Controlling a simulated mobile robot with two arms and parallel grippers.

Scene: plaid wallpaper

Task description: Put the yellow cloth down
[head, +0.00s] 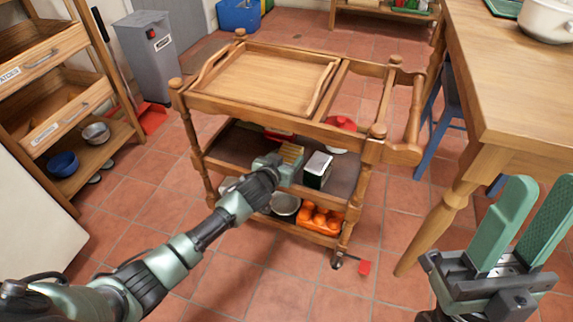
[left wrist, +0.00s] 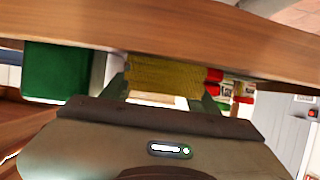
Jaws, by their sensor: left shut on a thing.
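The yellow cloth (head: 291,153) is a small folded bundle at the middle shelf (head: 235,146) of a wooden trolley. My left gripper (head: 282,165) reaches in from the front and is shut on it. In the left wrist view the cloth (left wrist: 165,73) sits between the two green fingers (left wrist: 162,96), just under a wooden edge. Whether the cloth touches the shelf cannot be told. My right gripper (head: 512,235) is at the lower right, its fingers apart and empty.
A white-topped dark box (head: 318,168) stands right of the cloth, with a red item (head: 340,124) behind. A wooden tray (head: 265,75) covers the trolley's top left. Below are a metal bowl (head: 285,204) and orange items (head: 319,220). A table (head: 515,85) stands right.

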